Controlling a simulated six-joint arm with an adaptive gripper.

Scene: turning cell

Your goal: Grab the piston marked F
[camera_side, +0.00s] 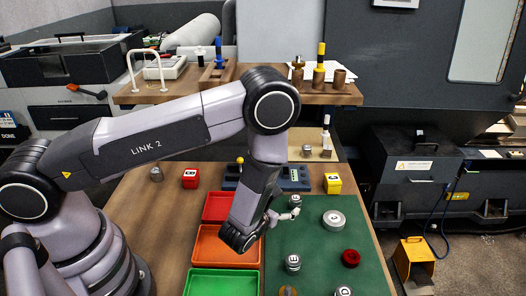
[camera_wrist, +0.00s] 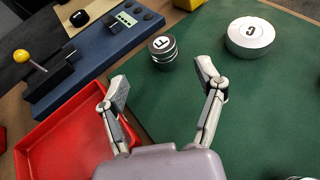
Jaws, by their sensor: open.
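A short silver piston with a dark band (camera_wrist: 163,54) stands upright on the green mat in the wrist view. The letter on its white top looks like F. It also shows in the side view (camera_side: 295,202), just beyond my gripper (camera_side: 283,214). In the wrist view my gripper (camera_wrist: 162,80) is open and empty. The piston stands ahead of the gap between its fingertips, apart from both fingers.
A wide silver disc (camera_wrist: 250,36), its letter like C, stands right of the piston. Red (camera_side: 217,207), orange (camera_side: 212,250) and green (camera_side: 222,283) trays lie left of the mat (camera_side: 318,270). A blue control box (camera_wrist: 85,50) stands behind. Nearer are another silver piston (camera_side: 292,264) and a dark red part (camera_side: 350,258).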

